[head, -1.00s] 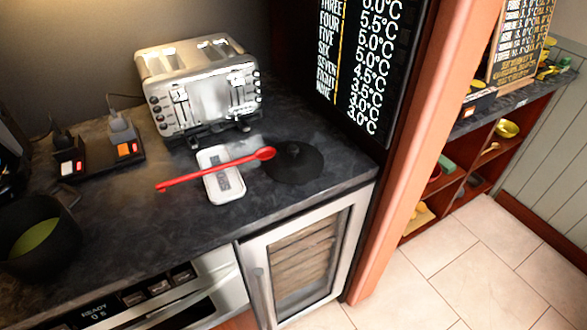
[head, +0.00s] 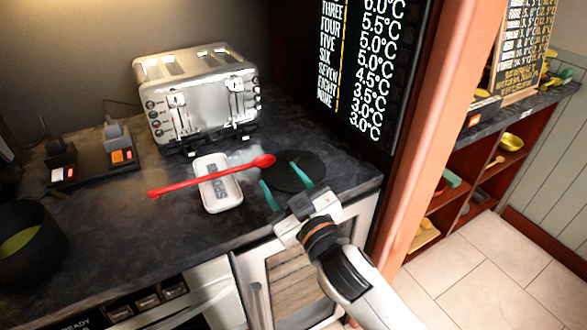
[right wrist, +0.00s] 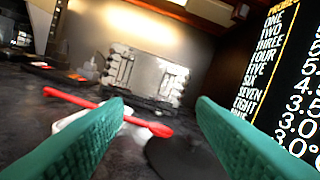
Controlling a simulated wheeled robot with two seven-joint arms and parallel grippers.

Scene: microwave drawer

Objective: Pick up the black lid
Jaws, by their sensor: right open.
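The black lid (head: 299,166) is a flat dark disc lying on the dark counter near its right end. It also shows in the right wrist view (right wrist: 185,158), low and between the fingers. My right gripper (head: 284,184) is open, with its teal fingers reaching over the near side of the lid and nothing between them. I cannot tell whether the fingers touch the lid. In the right wrist view the two teal fingers (right wrist: 158,122) stand wide apart. My left gripper is not in view.
A red spoon (head: 205,178) lies across a white dish (head: 224,197) just left of the lid. A silver toaster (head: 195,100) stands behind. A menu board (head: 365,65) rises on the right behind the lid. A dark pot (head: 28,243) is at far left.

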